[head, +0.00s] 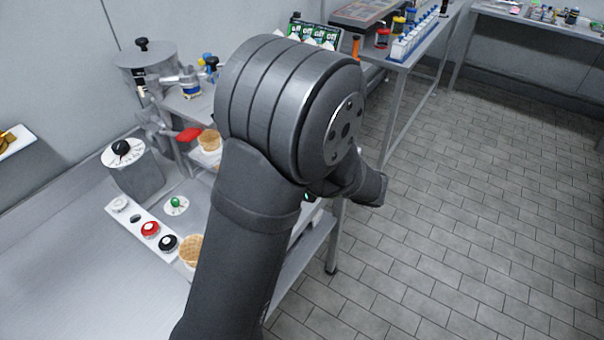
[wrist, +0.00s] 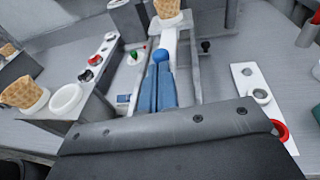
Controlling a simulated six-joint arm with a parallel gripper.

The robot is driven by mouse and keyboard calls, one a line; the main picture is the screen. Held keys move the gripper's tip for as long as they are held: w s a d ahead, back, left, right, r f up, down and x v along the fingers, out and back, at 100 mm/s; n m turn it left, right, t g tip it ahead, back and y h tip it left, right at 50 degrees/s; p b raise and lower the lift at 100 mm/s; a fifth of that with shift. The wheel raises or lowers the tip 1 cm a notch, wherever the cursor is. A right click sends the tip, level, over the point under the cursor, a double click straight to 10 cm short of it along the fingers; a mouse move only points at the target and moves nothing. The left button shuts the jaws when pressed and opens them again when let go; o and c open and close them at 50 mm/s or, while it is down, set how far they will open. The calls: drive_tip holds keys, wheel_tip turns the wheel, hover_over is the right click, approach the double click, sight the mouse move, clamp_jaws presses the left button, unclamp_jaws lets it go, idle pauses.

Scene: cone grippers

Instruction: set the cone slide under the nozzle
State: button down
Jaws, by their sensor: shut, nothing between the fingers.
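In the wrist view, the cone slide (wrist: 168,38) is a white strip between two rails, with a waffle cone (wrist: 167,9) at its far end and a blue ball knob (wrist: 161,54) at its near end. My gripper (wrist: 158,68) has blue fingers, shut and empty, right at the near side of the knob; I cannot tell if they touch it. In the head view, the slide's cone (head: 209,141) stands by a red lever (head: 188,134) on the machine. My arm hides the gripper and knob there. The nozzle cannot be made out clearly.
A white plate (wrist: 247,78) with holes and a red ring lies at right. A grey container (head: 138,177) with a dial stands left in the head view.

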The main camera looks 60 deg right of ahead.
drive_tip(key=shift+x, duration=1)
drive_tip(key=shift+r+x, duration=0.2)
drive_tip(key=shift+x, duration=1)
drive_tip(key=shift+w+d+r, duration=0.1)
drive_tip(key=shift+d, duration=0.1)
drive_tip(key=v, duration=1.4)
drive_tip(key=shift+s, duration=0.3)
